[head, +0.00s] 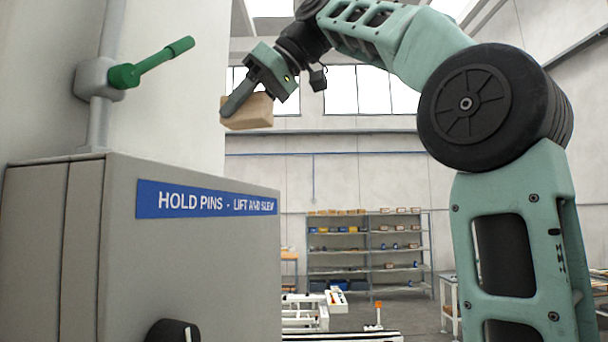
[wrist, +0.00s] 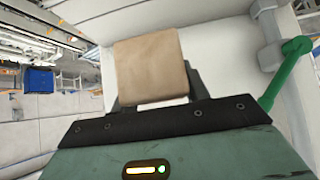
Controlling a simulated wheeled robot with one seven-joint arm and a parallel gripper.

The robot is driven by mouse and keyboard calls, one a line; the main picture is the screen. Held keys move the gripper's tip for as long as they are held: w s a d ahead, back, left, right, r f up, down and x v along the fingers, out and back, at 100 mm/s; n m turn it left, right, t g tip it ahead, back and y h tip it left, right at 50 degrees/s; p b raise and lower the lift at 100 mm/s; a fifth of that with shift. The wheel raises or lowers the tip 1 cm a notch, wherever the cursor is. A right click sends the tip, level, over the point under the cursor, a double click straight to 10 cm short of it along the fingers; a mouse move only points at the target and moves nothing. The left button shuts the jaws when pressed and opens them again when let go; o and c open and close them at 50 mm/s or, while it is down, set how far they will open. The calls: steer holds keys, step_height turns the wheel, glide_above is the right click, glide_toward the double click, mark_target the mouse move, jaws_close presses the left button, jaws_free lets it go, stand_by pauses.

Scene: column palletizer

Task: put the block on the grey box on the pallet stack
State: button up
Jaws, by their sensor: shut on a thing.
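My gripper (head: 236,103) is shut on a tan block (head: 254,112) and holds it up in the air, above and behind the grey box (head: 180,260) in the head view. The block hangs clear of the box top. In the wrist view the block (wrist: 151,66) sits between the two fingers of my gripper (wrist: 152,98). The grey box fills the lower left of the head view and bears a blue label reading "HOLD PINS - LIFT AND SLEW". I cannot make out a pallet stack in either view.
A green lever (head: 150,62) on a grey post stands above the box; it also shows in the wrist view (wrist: 287,72). A white wall or column is behind it. Shelves (head: 368,250) with small items and white machinery (head: 318,308) stand far back.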

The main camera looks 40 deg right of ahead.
mark_target(253, 124)
steer(key=shift+s+r, duration=0.1)
steer(key=shift+s, duration=0.2)
steer(key=shift+a+f+b, duration=0.2)
steer(key=shift+f+b, duration=0.25)
steer(key=shift+f, duration=2.15)
steer(key=shift+f+p, duration=0.35)
steer(key=shift+f, duration=1.85)
steer(key=shift+f+b, duration=0.3)
steer(key=o, duration=1)
steer(key=shift+r, duration=0.1)
